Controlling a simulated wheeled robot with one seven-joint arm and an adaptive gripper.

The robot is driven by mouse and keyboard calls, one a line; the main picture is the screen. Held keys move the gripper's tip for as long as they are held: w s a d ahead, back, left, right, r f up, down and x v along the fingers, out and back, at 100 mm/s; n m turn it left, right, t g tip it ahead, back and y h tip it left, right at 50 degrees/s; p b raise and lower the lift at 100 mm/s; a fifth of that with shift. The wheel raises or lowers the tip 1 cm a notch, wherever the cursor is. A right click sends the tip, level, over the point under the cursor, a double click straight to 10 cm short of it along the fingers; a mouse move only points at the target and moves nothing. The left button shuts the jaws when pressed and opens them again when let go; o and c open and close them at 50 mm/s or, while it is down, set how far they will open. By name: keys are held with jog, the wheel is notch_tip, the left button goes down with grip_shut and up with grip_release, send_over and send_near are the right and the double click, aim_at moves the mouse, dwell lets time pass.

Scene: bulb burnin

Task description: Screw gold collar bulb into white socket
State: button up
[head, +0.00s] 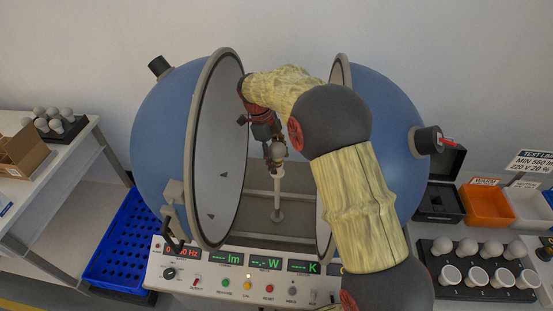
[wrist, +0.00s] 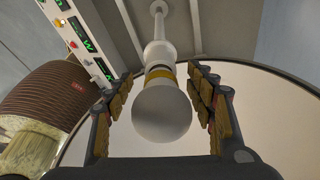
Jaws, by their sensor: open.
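The bulb (wrist: 162,112) has a frosted white globe and a gold collar (wrist: 160,72). In the wrist view it sits at the end of the white socket (wrist: 158,50), in line with it. The socket tops a white post (head: 278,200) inside the open sphere. My gripper (wrist: 160,105) is open, with one finger on each side of the bulb and visible gaps to both. In the head view my gripper (head: 274,155) is at the top of the post, and the bulb is small and partly hidden there. How deep the bulb sits in the socket cannot be told.
The blue sphere halves (head: 165,130) stand open around my arm. The control panel (head: 250,276) is in front. A black rack of bulbs (head: 460,290), an orange bin (head: 488,206) and a white bin (head: 528,206) are at right. A blue crate (head: 122,250) and a table with more bulbs (head: 55,125) are at left.

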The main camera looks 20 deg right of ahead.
jog(key=n, duration=0.3)
jog(key=n+t, duration=0.1)
jog(key=n, duration=0.2)
jog(key=shift+d+t+b, duration=0.1)
jog(key=shift+t+b, duration=0.2)
jog(key=shift+b, duration=0.05)
jog(key=n, duration=0.3)
jog(key=n+t, duration=0.1)
jog(key=n, duration=0.2)
jog(key=shift+t, duration=0.3)
jog(key=n+t+p, duration=0.1)
jog(key=n, duration=0.5)
jog(key=shift+s+d+r+y, duration=0.1)
jog(key=shift+y, duration=0.3)
jog(key=n+p, duration=0.2)
jog(key=n, duration=0.1)
jog(key=shift+n+y, duration=0.3)
jog(key=shift+y, duration=0.1)
jog(key=shift+n+t+p, duration=0.35)
jog(key=shift+n+t, duration=0.05)
jog(key=shift+n, duration=0.3)
jog(key=shift+c, duration=0.6)
